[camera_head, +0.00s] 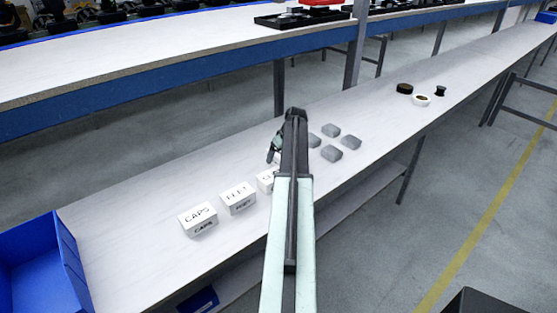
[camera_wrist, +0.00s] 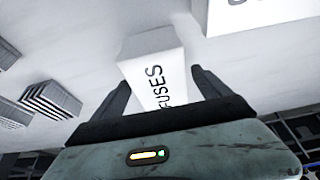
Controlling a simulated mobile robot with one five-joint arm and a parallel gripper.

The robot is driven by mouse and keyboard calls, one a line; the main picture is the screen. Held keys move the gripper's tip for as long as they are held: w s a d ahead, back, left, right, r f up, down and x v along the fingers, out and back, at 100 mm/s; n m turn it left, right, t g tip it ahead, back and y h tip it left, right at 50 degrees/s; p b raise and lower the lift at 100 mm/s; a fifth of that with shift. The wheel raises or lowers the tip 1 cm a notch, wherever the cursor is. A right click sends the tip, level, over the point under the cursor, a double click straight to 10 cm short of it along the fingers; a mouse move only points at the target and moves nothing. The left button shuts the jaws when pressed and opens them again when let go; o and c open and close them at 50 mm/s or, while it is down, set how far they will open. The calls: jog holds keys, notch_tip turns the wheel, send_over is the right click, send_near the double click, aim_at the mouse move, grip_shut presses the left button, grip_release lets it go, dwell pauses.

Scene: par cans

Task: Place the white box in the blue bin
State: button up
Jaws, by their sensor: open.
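Several white boxes stand in a row on the light bench in the head view: one marked CAPS (camera_head: 198,218), one beside it that seems to read FEET (camera_head: 238,198), and a third (camera_head: 266,180) partly hidden by my arm. In the wrist view, a white box marked FUSES (camera_wrist: 152,65) lies between the two fingers of my gripper (camera_wrist: 163,88). The fingers are apart, with gaps beside the box. My gripper also shows in the head view (camera_head: 274,152). The blue bin (camera_head: 72,258) is at the lower left, cut off by the frame edge.
Several grey blocks (camera_head: 331,153) sit right of my arm; they also show in the wrist view (camera_wrist: 50,98). Black and white rolls (camera_head: 422,100) lie farther along the bench (camera_head: 130,240). Another white box (camera_wrist: 245,12) is near the FUSES box.

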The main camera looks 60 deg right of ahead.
jog(key=shift+f, duration=0.25)
jog(key=shift+c, duration=0.4)
jog(key=c, duration=1.7)
notch_tip(320, 180, up, 11)
jog(key=p, duration=1)
jog(key=shift+f, duration=0.2)
